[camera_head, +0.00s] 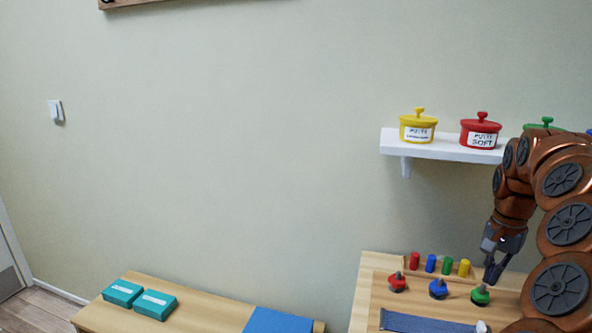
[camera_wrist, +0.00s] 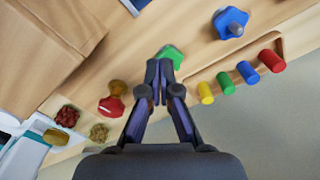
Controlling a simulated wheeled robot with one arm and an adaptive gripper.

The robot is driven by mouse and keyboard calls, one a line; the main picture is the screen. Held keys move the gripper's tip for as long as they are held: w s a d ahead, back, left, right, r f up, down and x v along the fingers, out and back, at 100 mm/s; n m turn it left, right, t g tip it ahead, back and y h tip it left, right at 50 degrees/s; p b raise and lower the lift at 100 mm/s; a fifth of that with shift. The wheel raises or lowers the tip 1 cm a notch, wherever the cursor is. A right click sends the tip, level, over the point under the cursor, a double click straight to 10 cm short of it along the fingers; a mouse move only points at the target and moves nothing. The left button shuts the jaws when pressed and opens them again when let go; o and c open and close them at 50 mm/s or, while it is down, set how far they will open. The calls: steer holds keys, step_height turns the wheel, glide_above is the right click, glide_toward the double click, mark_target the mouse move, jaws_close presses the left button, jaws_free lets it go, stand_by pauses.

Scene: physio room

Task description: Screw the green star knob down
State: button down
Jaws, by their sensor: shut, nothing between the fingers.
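The green star knob (camera_head: 480,295) stands on the wooden board at the lower right in the head view, to the right of the blue star knob (camera_head: 438,288) and the red star knob (camera_head: 397,281). My gripper (camera_head: 492,280) is just above the green knob, fingers pointing down and shut with nothing between them. In the wrist view the fingertips (camera_wrist: 160,64) lie in front of the green knob (camera_wrist: 172,55) and hide part of it. I cannot tell whether they touch it.
Several coloured pegs (camera_head: 447,265) stand in a row behind the knobs. A blue-grey strip (camera_head: 428,323) lies in front. A white shelf (camera_head: 440,149) with putty pots (camera_head: 418,128) hangs above. Teal boxes (camera_head: 154,304) sit on the lower table at left.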

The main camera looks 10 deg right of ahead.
steer(key=shift+d+f+n, duration=0.15)
steer(key=shift+f+n, duration=0.05)
steer(key=shift+n, duration=0.3)
steer(key=shift+s+f+b, duration=0.1)
steer(key=shift+f+b, duration=1.65)
steer(key=shift+f, duration=1.7)
steer(key=shift+w+a+b, duration=0.5)
steer(key=shift+w+b, duration=0.25)
steer(key=shift+b, duration=0.05)
steer(key=shift+w+a+r, duration=0.1)
steer(key=shift+w+a, duration=0.05)
steer(key=shift+w, duration=0.4)
steer(key=shift+a, duration=0.1)
steer(key=shift+s+a+b, duration=0.1)
steer(key=shift+a+b, duration=0.15)
steer(key=shift+b, duration=0.2)
steer(key=shift+a+r+p, duration=0.1)
steer(key=shift+r+p, duration=1.2)
steer(key=shift+r, duration=1.65)
